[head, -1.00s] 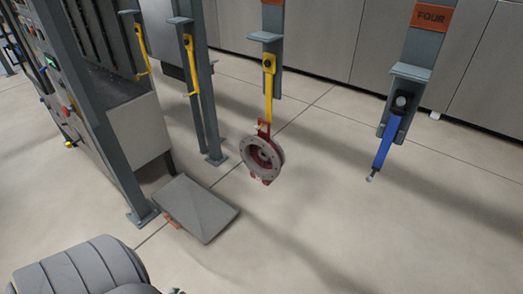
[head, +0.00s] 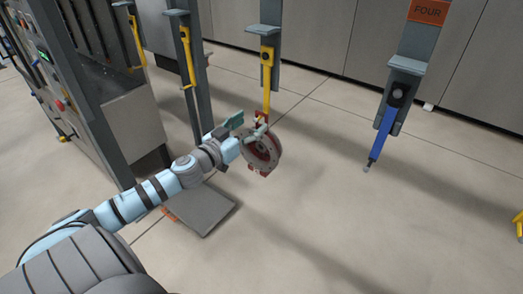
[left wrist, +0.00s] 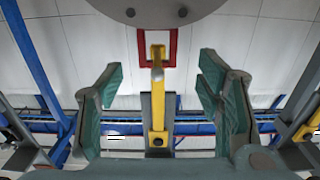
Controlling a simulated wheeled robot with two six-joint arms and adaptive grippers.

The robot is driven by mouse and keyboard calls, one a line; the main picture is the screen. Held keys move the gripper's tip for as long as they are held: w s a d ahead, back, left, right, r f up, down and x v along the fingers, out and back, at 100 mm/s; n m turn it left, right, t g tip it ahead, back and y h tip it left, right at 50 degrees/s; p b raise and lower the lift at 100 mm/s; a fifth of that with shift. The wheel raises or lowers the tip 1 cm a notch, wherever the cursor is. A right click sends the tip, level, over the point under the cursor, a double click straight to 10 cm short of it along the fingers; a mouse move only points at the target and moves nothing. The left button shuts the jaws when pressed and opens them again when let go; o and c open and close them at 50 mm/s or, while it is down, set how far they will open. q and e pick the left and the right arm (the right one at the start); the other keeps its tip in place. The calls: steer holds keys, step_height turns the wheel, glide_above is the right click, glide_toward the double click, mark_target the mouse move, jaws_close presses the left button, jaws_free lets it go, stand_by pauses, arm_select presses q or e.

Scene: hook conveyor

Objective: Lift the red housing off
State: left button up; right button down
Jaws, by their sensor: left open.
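The red housing (head: 264,152), with a grey round flange, hangs from a yellow hook (head: 266,75) in the middle of the head view. In the left wrist view its grey flange (left wrist: 157,10) fills the top edge. Its red loop (left wrist: 172,47) surrounds the tip of the yellow hook (left wrist: 158,95). My left gripper (head: 247,127) is open at the top left of the housing and partly hides it. In the left wrist view the teal fingers of my left gripper (left wrist: 162,95) stand either side of the hook, apart from it. My right gripper is not in view.
Yellow hooks (head: 186,55) hang on posts to the left, and a blue hook (head: 380,138) hangs under the sign FOUR (head: 428,11) on the right. A grey plate (head: 205,210) lies low below my left arm. Open floor spreads to the right.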

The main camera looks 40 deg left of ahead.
mark_target(262, 115)
arm_select(q)
steer(key=shift+w+d+r, duration=0.3)
steer(key=shift+w+r, duration=0.05)
steer(key=shift+w, duration=0.2)
steer(key=shift+w+p, duration=0.65)
steer(key=shift+p, duration=0.35)
steer(key=w+b, duration=0.1)
steer(key=b, duration=0.1)
steer(key=w+f+b, duration=0.1)
steer(key=b, duration=0.1)
steer(key=shift+w+a+f, duration=0.2)
steer(key=shift+a, duration=0.15)
steer(key=shift+w+d+r+b, duration=0.1)
steer(key=shift+w+b, duration=0.2)
steer(key=shift+w, duration=0.3)
steer(key=shift+r, duration=0.15)
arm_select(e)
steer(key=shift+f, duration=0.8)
arm_select(q)
steer(key=shift+s, duration=0.1)
steer(key=shift+c, duration=1.2)
jaws_close()
steer(key=shift+r, duration=0.2)
steer(key=shift+f, duration=0.1)
